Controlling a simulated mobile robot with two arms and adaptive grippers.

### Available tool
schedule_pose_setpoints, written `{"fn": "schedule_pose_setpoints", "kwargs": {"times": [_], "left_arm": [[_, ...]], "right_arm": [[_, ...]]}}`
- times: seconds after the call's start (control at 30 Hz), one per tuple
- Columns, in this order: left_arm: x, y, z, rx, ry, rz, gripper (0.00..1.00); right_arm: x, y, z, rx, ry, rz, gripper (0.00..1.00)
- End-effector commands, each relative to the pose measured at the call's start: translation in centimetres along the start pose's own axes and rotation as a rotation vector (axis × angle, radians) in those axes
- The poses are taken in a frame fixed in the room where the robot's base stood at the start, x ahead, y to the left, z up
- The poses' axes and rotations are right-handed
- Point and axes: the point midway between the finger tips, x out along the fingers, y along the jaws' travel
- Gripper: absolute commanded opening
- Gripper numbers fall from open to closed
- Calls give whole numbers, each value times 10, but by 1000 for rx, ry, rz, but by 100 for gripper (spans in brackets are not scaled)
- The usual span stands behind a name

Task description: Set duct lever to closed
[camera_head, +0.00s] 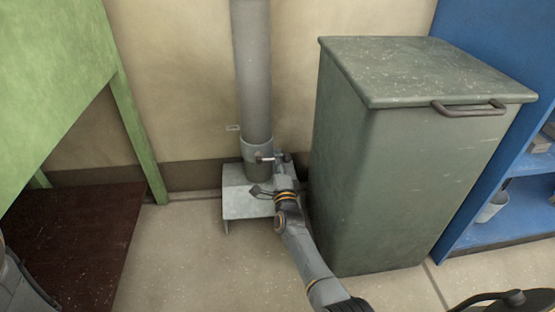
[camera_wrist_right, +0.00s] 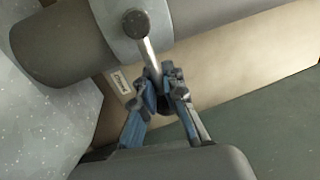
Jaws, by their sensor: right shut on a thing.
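The grey duct (camera_head: 252,80) runs down the wall, with a lighter collar (camera_head: 256,150) near its lower end. The duct lever (camera_head: 265,158) is a short metal rod on the front of this collar, pointing right in the head view. In the right wrist view the lever (camera_wrist_right: 149,55) runs from a round dark pivot on the collar (camera_wrist_right: 112,20) to between my fingers. My right gripper (camera_wrist_right: 163,92) is shut on the lever near its far end; it also shows in the head view (camera_head: 281,160). The lever's tip is partly hidden by the fingers. My left gripper is out of view.
A green-grey bin (camera_head: 400,160) with a handle stands close to the right of my right arm. A pale metal box (camera_head: 240,205) sits below the duct. A green table (camera_head: 60,70) is left, and a blue shelf (camera_head: 500,222) is right. A small label (camera_head: 232,127) is on the wall.

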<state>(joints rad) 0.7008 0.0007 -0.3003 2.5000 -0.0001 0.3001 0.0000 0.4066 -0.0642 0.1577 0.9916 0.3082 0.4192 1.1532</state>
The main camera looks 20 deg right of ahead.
Motion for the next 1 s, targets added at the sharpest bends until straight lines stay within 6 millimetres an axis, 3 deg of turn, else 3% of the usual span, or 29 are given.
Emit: {"fn": "schedule_pose_setpoints", "kwargs": {"times": [0.03,0.2,0.23,0.37,0.4,0.77,1.0], "left_arm": [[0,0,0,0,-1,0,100],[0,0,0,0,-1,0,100],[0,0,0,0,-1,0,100],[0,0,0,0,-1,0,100],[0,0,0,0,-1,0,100],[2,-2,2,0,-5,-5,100],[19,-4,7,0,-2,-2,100]], "right_arm": [[1,-1,-14,1,22,-7,0],[1,0,-14,1,21,-6,0],[0,0,-14,1,21,-5,14],[0,1,-13,-1,20,-3,40],[0,1,-12,-1,19,-2,43],[0,-2,-8,-27,7,1,43],[4,-22,-4,-278,-44,3,43]]}}
